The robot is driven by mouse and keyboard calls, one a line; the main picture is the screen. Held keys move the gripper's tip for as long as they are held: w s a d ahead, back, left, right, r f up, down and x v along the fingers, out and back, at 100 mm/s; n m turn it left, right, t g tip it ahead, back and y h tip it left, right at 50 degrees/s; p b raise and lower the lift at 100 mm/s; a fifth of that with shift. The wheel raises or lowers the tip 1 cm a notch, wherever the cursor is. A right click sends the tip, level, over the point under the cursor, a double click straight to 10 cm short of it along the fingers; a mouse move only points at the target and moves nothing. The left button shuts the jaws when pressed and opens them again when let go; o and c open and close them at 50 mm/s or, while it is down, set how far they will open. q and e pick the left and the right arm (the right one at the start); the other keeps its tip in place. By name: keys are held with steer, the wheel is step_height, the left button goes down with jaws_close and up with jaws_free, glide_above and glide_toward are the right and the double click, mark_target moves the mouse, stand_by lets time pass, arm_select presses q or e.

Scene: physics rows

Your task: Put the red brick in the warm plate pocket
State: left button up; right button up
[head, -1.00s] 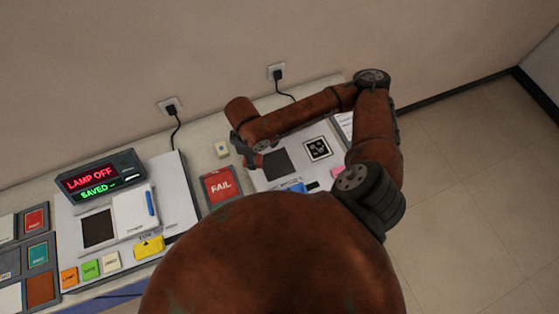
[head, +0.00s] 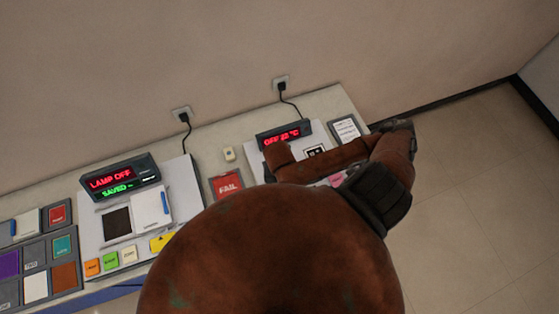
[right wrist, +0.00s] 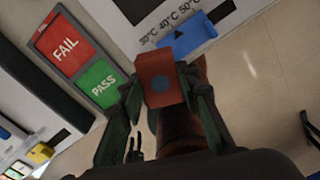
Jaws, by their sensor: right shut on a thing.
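The red brick (right wrist: 153,68), with a dark round spot on its near face, sits between the fingers of my right gripper (right wrist: 160,85) in the right wrist view. That gripper is shut on it. The warm plate unit (head: 309,127) stands at the right of the bench, its red display (head: 284,136) reading OFF and a temperature. My right arm hides its dark pocket in the head view. In the right wrist view a dark square (right wrist: 143,8) shows at the top edge, beyond the brick, above a temperature scale and a blue slider (right wrist: 186,36). My left gripper is not in view.
A FAIL/PASS tray (right wrist: 78,60) lies left of the brick. A lamp unit (head: 119,177) reading LAMP OFF and SAVED stands further left, near several coloured tiles (head: 110,260). A small cream block (head: 229,154) lies behind the FAIL panel. Open floor lies to the right.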

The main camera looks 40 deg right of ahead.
steer(key=w+d+f+b, duration=0.2)
steer(key=w+f+b, duration=0.1)
steer(key=w+d+f+b, duration=0.2)
steer(key=w+d+b, duration=0.1)
steer(key=b, duration=0.1)
steer(key=w+d+f+b, duration=0.2)
steer(key=w+f+b, duration=0.1)
steer(key=w, duration=0.1)
steer(key=shift+d+f+b, duration=0.3)
steer(key=shift+d, duration=0.1)
steer(key=shift+w+d+f, duration=0.2)
steer(key=shift+f, duration=0.15)
steer(key=shift+w+d+f, duration=0.15)
steer(key=shift+f, duration=1.65)
steer(key=shift+f, duration=0.15)
steer(key=o, duration=1.3)
step_height(320, 180, up, 12)
